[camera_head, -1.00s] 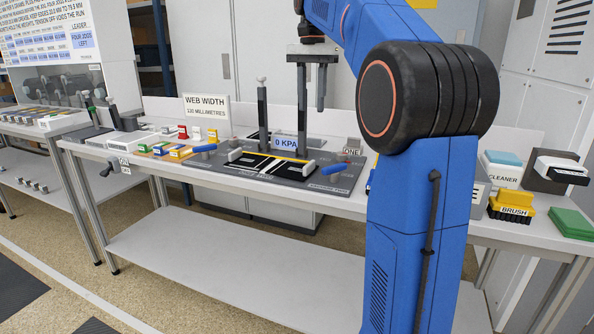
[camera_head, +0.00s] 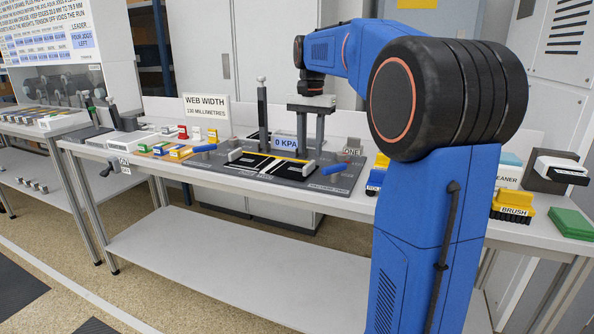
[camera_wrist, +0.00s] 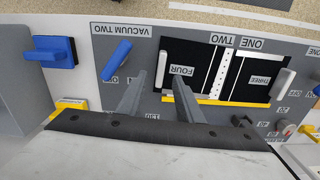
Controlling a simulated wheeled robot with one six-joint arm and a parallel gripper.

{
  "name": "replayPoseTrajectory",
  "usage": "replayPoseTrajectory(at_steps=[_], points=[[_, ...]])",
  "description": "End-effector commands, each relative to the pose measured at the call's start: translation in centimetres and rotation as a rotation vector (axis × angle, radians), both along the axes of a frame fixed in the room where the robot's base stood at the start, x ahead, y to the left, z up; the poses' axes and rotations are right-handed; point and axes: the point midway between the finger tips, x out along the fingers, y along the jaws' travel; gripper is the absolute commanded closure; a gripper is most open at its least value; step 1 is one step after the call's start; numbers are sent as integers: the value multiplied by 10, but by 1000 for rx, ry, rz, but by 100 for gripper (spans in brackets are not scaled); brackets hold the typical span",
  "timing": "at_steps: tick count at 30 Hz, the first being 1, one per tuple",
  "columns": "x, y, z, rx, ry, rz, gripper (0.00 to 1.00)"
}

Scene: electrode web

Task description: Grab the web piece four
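Web piece four is a flat black piece (camera_wrist: 198,60) labelled FOUR, on the splice board's left part in the wrist view, beside a white tape-like strip. In the head view the black web (camera_head: 291,172) lies at the board's right end. My gripper (camera_wrist: 160,76) is open, its two grey fingers pointing down at the piece's outer end. It also shows in the head view (camera_head: 310,143), above the board. A pale bar (camera_wrist: 161,67) appears between the fingertips; I cannot tell whether they touch it. Web piece three (camera_wrist: 262,78) lies on the other side of the white strips.
Blue-handled levers (camera_wrist: 116,60) stand beside the board. A post (camera_head: 262,115) and a 0 KPA display (camera_head: 285,140) rise behind it. A yellow strip (camera_wrist: 225,102) runs along one board edge. A brush (camera_head: 513,207) and green block (camera_head: 571,223) lie far right.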

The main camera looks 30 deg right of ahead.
Motion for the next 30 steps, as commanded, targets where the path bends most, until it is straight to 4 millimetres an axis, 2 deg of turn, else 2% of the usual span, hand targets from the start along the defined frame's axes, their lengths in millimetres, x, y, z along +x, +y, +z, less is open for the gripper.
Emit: replayPoseTrajectory(at_steps=[7, 17, 18, 22, 30], points=[[0, 2, -33, 1, 3, 0, 67], [0, 2, -41, 0, 0, 0, 67], [0, 2, -41, 0, 0, 0, 70], [0, 2, -41, 1, 1, 0, 100], [0, 2, -41, 0, 0, 0, 100]])
